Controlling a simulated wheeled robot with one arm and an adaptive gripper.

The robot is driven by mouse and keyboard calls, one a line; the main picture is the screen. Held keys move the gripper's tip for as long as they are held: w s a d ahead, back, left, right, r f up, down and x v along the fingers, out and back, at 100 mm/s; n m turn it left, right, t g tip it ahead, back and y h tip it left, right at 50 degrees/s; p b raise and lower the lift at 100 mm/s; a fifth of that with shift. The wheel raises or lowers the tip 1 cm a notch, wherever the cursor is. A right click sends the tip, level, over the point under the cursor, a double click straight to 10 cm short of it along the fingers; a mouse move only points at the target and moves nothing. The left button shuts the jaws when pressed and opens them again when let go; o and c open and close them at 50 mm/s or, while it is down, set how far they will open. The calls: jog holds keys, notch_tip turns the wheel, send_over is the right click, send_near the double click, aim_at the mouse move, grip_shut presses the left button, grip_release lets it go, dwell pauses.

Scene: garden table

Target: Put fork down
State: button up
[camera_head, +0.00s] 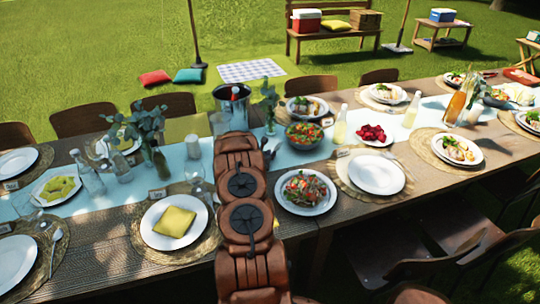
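My arm reaches from the bottom edge up over the middle of the table, and its far end is above the pale blue runner. I cannot make out a fork there. A thin piece of silver cutlery (54,246) lies on the woven mat beside the white plate (14,262) at the front left. It is too small to tell if it is a fork.
Left of my arm is a plate with a yellow napkin (175,221). Right of it are a salad plate (308,191), an empty white plate (377,175) and a salad bowl (304,134). Bare wood (95,252) shows at the front left.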

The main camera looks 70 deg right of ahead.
jog(key=shift+o, duration=1.2)
jog(key=shift+r, duration=0.15)
jog(key=shift+a, duration=0.1)
jog(key=b+v, duration=0.3)
jog(key=v, duration=0.7)
jog(key=shift+w+r+b, duration=0.1)
jog(key=shift+b, duration=0.2)
jog(key=shift+v, duration=0.8)
jog(key=shift+a, duration=0.1)
jog(key=shift+r, duration=0.1)
